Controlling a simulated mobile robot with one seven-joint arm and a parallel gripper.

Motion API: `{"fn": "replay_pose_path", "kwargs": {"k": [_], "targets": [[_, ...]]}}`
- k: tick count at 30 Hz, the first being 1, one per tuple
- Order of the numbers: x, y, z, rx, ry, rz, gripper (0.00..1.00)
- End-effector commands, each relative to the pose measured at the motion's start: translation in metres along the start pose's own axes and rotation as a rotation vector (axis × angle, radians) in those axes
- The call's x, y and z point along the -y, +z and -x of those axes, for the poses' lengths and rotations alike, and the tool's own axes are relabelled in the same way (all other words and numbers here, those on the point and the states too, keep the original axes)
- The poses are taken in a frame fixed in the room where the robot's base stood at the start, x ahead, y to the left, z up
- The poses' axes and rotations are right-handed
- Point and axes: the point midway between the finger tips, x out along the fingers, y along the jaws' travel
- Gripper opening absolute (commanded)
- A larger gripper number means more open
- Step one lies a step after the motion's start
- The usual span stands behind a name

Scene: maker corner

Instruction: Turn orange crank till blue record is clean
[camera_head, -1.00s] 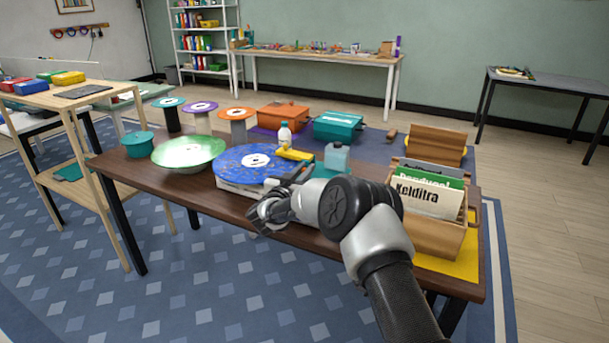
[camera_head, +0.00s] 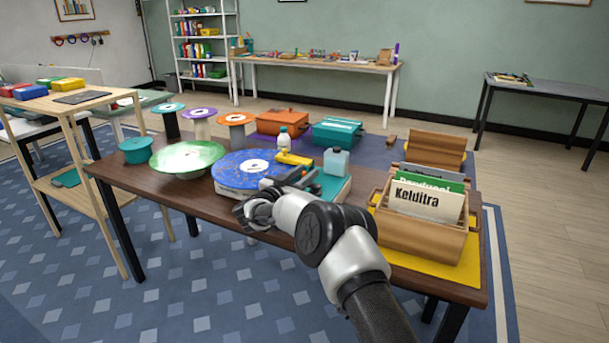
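The blue record (camera_head: 234,174) lies flat on a low machine with a pale side and a teal right part (camera_head: 334,188). Its surface looks speckled, and its label is white. A yellow piece (camera_head: 293,158) reaches over the record's right edge. My gripper (camera_head: 246,214) is at the machine's front side, just below the record's front edge in the picture. Its fingers are small and dark, so I cannot tell whether they are shut on anything. I cannot make out the orange crank; my gripper and arm cover part of the machine's front.
A green record (camera_head: 187,156) stands left of the blue one. A wooden crate of sleeves (camera_head: 418,238) stands at the right. Bare tabletop (camera_head: 190,196) shows at the front left.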

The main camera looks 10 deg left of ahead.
Motion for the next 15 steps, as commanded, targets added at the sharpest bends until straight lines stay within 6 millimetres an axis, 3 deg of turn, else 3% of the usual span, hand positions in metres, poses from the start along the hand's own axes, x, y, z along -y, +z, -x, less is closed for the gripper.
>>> {"fn": "replay_pose_path", "kwargs": {"k": [10,15], "targets": [[0.000,0.000,0.003,0.001,0.000,0.001,0.33],[0.001,-0.002,0.026,0.001,-0.002,0.003,0.33]]}}
